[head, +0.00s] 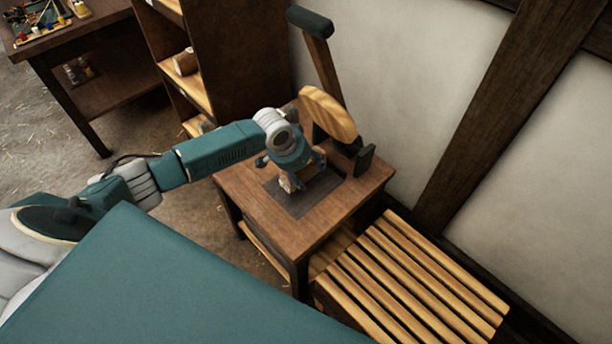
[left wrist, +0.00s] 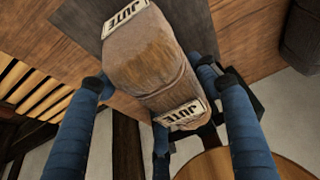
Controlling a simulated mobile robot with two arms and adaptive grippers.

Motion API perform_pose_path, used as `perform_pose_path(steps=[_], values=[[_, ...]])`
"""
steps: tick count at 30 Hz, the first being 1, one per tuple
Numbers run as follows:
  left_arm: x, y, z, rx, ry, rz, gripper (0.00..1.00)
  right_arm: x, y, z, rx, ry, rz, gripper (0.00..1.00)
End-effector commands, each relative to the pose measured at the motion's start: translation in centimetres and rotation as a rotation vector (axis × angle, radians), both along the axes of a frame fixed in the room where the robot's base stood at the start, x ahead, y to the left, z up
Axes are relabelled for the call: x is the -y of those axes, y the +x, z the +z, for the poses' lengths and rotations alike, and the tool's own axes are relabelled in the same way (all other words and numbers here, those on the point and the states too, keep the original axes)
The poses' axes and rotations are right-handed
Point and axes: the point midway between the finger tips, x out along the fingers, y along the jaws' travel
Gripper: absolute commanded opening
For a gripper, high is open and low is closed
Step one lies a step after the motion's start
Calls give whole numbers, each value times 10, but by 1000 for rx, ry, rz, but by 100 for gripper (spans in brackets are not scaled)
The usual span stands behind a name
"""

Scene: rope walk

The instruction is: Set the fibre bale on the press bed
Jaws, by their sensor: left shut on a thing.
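The fibre bale (left wrist: 150,62) is a tan block with a brown fibrous face and white JUTE labels, seen large in the left wrist view. In the head view only a small part of the bale (head: 286,185) shows under my left gripper (head: 302,176). The gripper's blue fingers stand on both sides of the bale and are shut on it. The press bed (head: 322,196) is a dark grey plate set in a wooden table. The bale is over the bed, low down; I cannot tell whether it touches. My right gripper is not in view.
A lever with a dark handle (head: 310,22) and a round wooden disc (head: 328,113) stand at the back of the press table (head: 245,205). A slatted bench (head: 410,285) is at right front. A shelf unit (head: 235,50) stands behind, left of the lever.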

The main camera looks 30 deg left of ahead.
Motion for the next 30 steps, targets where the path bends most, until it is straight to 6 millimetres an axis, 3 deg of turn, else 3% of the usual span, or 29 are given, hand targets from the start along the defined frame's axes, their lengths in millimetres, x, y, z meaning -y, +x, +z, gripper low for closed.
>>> perform_pose_path(steps=[6, 17, 18, 21, 30], values=[[1, -1, -27, -1, -1, 0, 26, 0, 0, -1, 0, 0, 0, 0], [0, -1, -31, -1, 0, 0, 26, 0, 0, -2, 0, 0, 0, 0], [0, -1, -32, -2, 1, 0, 63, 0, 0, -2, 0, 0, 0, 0], [0, -1, -31, -2, 1, 0, 80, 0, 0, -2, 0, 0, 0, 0], [0, -1, -29, -2, 1, 0, 80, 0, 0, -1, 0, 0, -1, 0]])
